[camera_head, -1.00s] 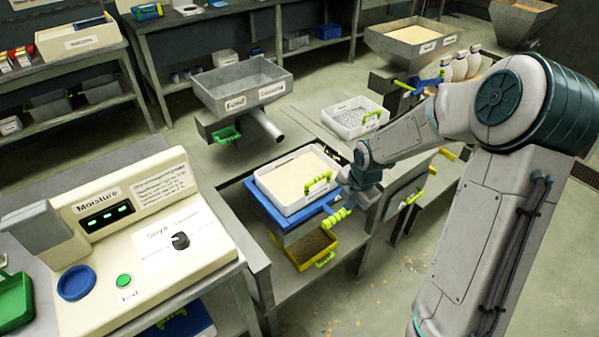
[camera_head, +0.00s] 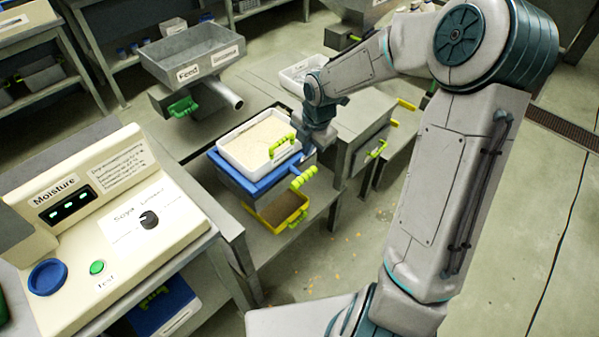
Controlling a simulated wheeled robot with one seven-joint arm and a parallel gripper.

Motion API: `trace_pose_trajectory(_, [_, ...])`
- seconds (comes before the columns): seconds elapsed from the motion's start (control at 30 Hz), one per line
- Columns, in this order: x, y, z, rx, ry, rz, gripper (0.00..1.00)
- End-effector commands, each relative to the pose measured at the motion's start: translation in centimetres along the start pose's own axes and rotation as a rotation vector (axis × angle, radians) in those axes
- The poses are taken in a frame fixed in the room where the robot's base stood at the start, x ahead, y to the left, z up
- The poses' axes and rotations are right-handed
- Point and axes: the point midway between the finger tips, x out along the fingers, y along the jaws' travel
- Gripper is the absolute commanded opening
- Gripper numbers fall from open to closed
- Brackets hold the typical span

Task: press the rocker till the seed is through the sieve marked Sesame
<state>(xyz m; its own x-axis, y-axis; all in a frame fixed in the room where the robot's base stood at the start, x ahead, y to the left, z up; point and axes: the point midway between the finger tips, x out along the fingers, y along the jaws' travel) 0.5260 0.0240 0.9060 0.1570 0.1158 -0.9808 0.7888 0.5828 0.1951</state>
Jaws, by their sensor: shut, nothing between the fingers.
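A white sieve tray (camera_head: 226,153) full of pale seed, with a green handle (camera_head: 282,146), sits on a blue frame (camera_head: 232,172). I can read no "Sesame" mark on it. A yellow-green lever, seemingly the rocker (camera_head: 303,177), sticks out from the frame's right front corner. A yellow tray (camera_head: 262,216) with a brown bottom stands underneath. My gripper (camera_head: 308,156) points down just right of the white tray, above and behind the lever. It is shut and empty; its fingertips are small and dark, and I cannot tell whether they touch anything.
A grey hopper marked Feed (camera_head: 190,55) stands behind. A second white tray (camera_head: 299,77) is partly behind my arm. A cream Moisture tester (camera_head: 120,200) fills the left front. Open floor (camera_head: 500,240) lies to the right, with crumbs near the bench.

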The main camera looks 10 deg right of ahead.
Motion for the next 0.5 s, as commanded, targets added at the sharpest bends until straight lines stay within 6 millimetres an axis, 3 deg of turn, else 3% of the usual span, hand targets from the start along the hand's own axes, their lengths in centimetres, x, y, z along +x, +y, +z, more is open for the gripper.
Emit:
trace_pose_trajectory(0.17, [1.3,0.0,-0.1,0.000,0.003,-0.002,0.00])
trace_pose_trajectory(0.5, [8.3,-0.1,-0.2,-0.003,0.004,-0.003,0.00])
